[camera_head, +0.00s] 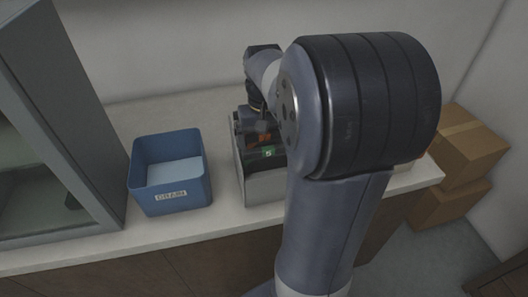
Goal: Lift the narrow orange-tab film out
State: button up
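A grey box with an open top (262,187) stands on the counter, partly hidden behind my arm. Inside it is an orange tab (264,139), and in front of that a green tab (268,152) with a light mark. The film under the orange tab is too small and dark to make out, so its width does not show. My gripper (260,128) points down at the box's opening, right over the orange tab. Its fingers are dark and small here, and I cannot tell whether they are open or touch the tab.
A blue bin (171,193) with a label and a pale inside stands left of the grey box. A grey cabinet (85,140) with a glass front is at the far left. Cardboard boxes (466,150) are stacked at the right. The counter (110,243) is bare between bin and box.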

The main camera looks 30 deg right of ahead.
jog(key=shift+f, duration=0.3)
jog(key=shift+c, duration=0.3)
jog(key=c, duration=1)
jog(key=shift+r, duration=0.1)
notch_tip(320, 180, up, 18)
jog(key=p, duration=0.1)
jog(key=shift+p, duration=0.3)
